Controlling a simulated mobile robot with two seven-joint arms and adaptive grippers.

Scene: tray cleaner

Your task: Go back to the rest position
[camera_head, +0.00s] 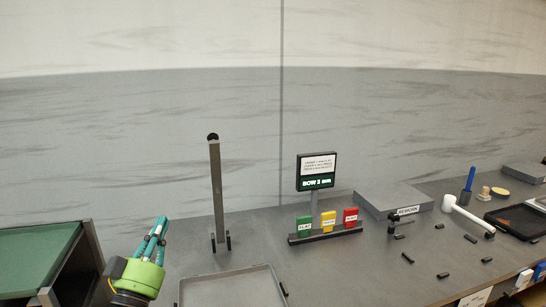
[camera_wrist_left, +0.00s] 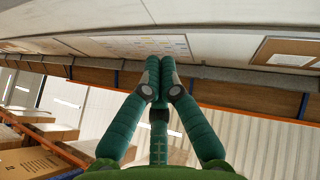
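My left gripper (camera_head: 158,232) is at the lower left of the head view, with a green body and teal fingers pointing up. In the left wrist view its fingertips (camera_wrist_left: 160,78) come together with nothing visible between them, so it is shut and empty. It is held up between the green-topped stand and the grey tray, and nothing shows touching it. My right gripper is in neither view.
A green-topped stand (camera_head: 35,256) is at left. On the grey table are a tray (camera_head: 205,285), an upright post (camera_head: 217,195), a display sign (camera_head: 316,172), coloured blocks (camera_head: 351,217), a grey slab (camera_head: 385,198), a white-handled tool (camera_head: 468,214) and several small black pieces (camera_head: 443,275).

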